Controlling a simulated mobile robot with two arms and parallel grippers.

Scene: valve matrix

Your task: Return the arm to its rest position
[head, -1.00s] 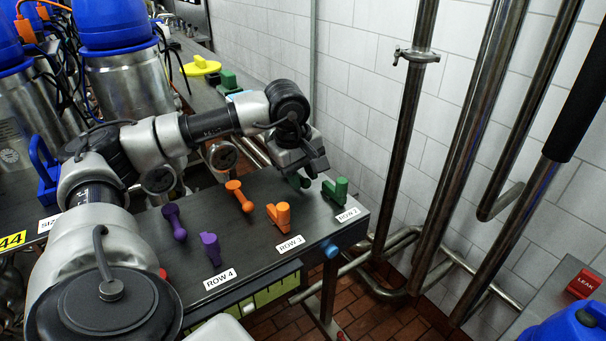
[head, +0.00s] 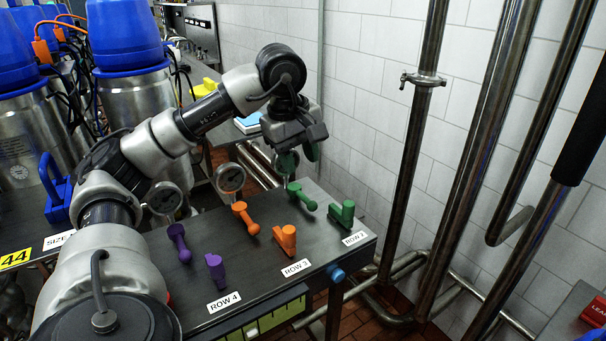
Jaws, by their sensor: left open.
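My left gripper (head: 299,157) is open and hangs above the far right part of the dark valve panel, with nothing seen between its dark green fingertips. Below it on the panel lies a green round-ended handle (head: 300,196), apart from the fingers. A green block handle (head: 342,213) stands to its right at the ROW 2 label (head: 355,239). My left arm comes in from the lower left and bends down at the wrist. My right gripper is not in view.
The panel (head: 245,268) also carries orange handles (head: 244,218) (head: 285,240) and purple handles (head: 179,242) (head: 216,268). Pressure gauges (head: 230,178) stand behind it. Vertical steel pipes (head: 411,150) rise at right before a tiled wall. Blue-lidded steel vessels (head: 130,95) stand at left.

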